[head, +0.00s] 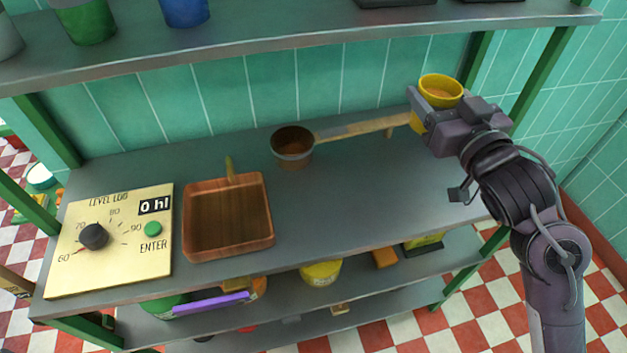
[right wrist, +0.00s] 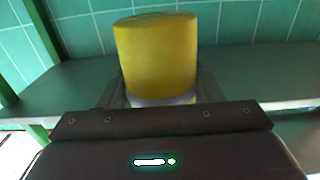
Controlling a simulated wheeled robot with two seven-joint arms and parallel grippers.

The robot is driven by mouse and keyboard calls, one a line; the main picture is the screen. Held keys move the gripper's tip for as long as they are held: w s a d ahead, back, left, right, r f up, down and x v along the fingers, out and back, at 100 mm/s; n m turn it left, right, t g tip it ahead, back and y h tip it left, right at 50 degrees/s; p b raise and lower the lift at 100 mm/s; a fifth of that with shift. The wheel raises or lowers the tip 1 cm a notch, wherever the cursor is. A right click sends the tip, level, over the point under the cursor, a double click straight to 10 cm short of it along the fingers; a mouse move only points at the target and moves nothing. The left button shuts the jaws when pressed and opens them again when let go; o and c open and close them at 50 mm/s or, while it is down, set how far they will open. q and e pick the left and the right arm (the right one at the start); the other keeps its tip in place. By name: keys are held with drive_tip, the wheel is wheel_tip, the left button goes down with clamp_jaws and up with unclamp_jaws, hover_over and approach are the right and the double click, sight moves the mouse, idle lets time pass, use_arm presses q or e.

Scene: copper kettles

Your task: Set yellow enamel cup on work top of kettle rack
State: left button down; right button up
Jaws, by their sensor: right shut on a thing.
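The yellow enamel cup (head: 440,88) is held by my right gripper (head: 425,112) near the right end of the kettle rack. In the right wrist view the yellow cup (right wrist: 156,55) stands between the two fingers (right wrist: 160,90), with a pale band near its lower edge. The grey work top (head: 350,205) is the rack's middle level. The cup shows over its back right part; whether its base touches the surface is hidden by the gripper. My left gripper is not in view.
On the work top stand a copper saucepan (head: 292,148) with a long handle reaching toward my right gripper, a square copper pan (head: 228,222) and a dial panel (head: 112,240). An upper shelf (head: 300,33) overhangs the back. The front middle and right are clear.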

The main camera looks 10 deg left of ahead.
drive_tip(key=shift+w+d+r, duration=0.1)
drive_tip(key=shift+w+r, duration=0.05)
drive_tip(key=shift+r, duration=0.05)
drive_tip(key=shift+f, duration=0.15)
drive_tip(key=shift+f+b, duration=0.75)
drive_tip(key=shift+f, duration=9.2)
drive_tip(key=shift+f, duration=0.1)
drive_tip(key=o, duration=1)
